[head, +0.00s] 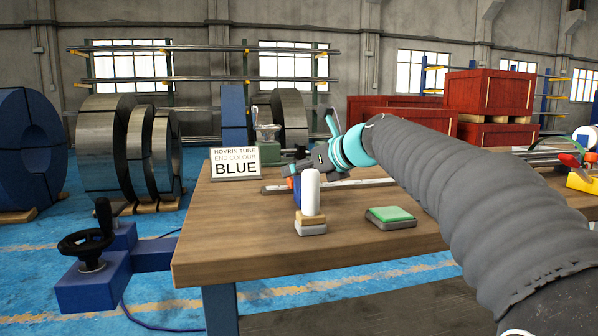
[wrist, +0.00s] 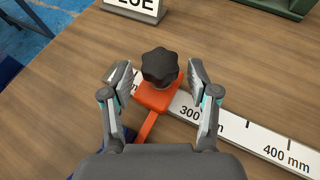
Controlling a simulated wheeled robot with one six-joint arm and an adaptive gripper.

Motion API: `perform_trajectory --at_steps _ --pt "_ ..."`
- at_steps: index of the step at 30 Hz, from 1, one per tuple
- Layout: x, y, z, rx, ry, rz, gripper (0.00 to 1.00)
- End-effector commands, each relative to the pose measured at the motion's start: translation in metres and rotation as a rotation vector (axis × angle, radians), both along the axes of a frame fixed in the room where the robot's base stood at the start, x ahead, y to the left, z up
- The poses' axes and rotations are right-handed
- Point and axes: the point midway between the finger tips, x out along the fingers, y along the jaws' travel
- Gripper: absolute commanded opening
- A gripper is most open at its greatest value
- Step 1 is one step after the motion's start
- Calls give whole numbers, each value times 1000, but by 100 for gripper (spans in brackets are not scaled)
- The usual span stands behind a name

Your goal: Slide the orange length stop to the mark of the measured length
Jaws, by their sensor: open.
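The orange length stop (wrist: 154,98) sits on the white measuring rail (wrist: 238,131) in the wrist view, a little left of the 300 mm label. Its black lobed knob (wrist: 160,64) stands on top. My gripper (wrist: 158,75) is open, with one finger on each side of the knob; I cannot tell whether either finger touches it. In the head view my gripper (head: 300,168) is low over the rail (head: 275,188), and only a little orange of the stop shows beside the white cylinder. The 400 mm label is farther right along the rail.
A sign (head: 236,164) reading "HOVRIN TUBE END COLOUR BLUE" stands at the table's back left. A white cylinder on a block (head: 311,196) and a green-topped pad (head: 390,215) stand in front of the rail. A green device (head: 268,150) is behind. The table's front left (head: 235,235) is clear.

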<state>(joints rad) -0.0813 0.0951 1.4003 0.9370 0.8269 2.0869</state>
Motion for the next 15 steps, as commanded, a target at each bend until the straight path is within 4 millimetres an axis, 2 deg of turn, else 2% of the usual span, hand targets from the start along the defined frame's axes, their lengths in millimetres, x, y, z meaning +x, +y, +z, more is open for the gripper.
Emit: perform_trajectory --at_steps 12,15 --pt "5 4 -2 0 -1 -2 60" --pt "5 4 -2 0 -1 -2 35"
